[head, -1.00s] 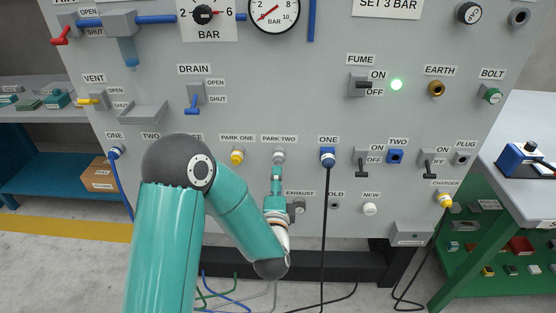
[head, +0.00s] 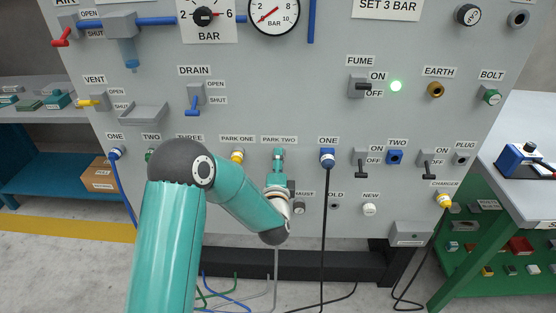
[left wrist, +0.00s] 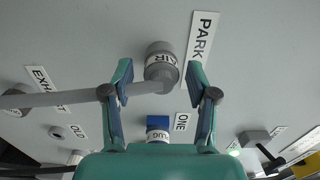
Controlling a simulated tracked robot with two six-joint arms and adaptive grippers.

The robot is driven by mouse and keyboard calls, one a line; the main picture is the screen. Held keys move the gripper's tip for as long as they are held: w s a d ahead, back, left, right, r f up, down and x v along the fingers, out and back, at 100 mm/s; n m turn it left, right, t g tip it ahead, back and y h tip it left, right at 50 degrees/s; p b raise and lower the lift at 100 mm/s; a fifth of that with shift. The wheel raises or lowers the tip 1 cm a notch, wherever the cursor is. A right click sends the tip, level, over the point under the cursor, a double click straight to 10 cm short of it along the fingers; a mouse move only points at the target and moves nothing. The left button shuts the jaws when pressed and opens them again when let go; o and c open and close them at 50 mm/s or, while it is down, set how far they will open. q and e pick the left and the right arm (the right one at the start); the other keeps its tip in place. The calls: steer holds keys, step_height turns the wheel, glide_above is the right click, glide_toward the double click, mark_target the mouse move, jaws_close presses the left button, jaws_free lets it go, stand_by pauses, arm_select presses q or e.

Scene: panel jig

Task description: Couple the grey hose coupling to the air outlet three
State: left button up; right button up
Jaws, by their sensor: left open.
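The grey hose coupling (left wrist: 161,60) sits on the panel at the PARK TWO label, with its grey hose (left wrist: 140,89) running off to the left in the left wrist view. My left gripper (left wrist: 160,66) is open, with one finger on each side of the coupling and gaps between. In the head view my left gripper (head: 279,157) is in front of PARK TWO and hides most of the coupling. The air outlet three is hidden behind my left arm; only its THREE label (head: 190,138) shows. My right gripper is not in view.
A yellow coupling (head: 237,156) is at PARK ONE, left of my gripper. The exhaust fitting (head: 299,207) is just below right. Outlet ONE (head: 115,153) holds a blue hose.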

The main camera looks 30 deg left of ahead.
arm_select(q)
steer(key=shift+c, duration=0.3)
jaws_close()
steer(key=shift+s+d+b, duration=0.3)
steer(key=shift+s+d, duration=0.05)
steer(key=shift+s, duration=0.1)
stand_by(0.3)
steer(key=shift+s, duration=0.1)
steer(key=shift+b+v, duration=0.35)
steer(key=shift+v, duration=0.95)
